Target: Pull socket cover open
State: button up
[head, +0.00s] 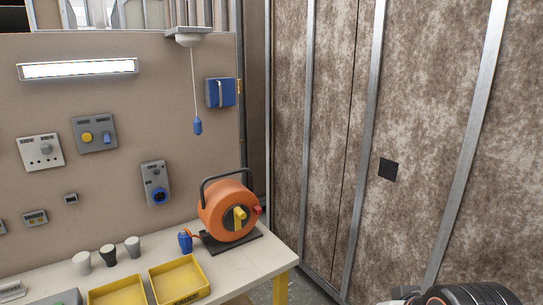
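A blue square box (220,92) with a pale vertical handle-like bar is mounted at the right end of the beige wall panel. It looks like a covered socket, and its front looks closed. A dark, rounded part of my arm shows at the bottom right corner, well apart from both. My gripper's fingers are not in view.
A pull cord with a blue end (197,126) hangs just left of the blue box. Below, a table (257,258) holds an orange cable reel (228,209), yellow trays (179,281) and small cups. A mottled brown wall (415,150) with metal studs fills the right.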

aim_at(225, 93)
jog(key=i+j, duration=0.85)
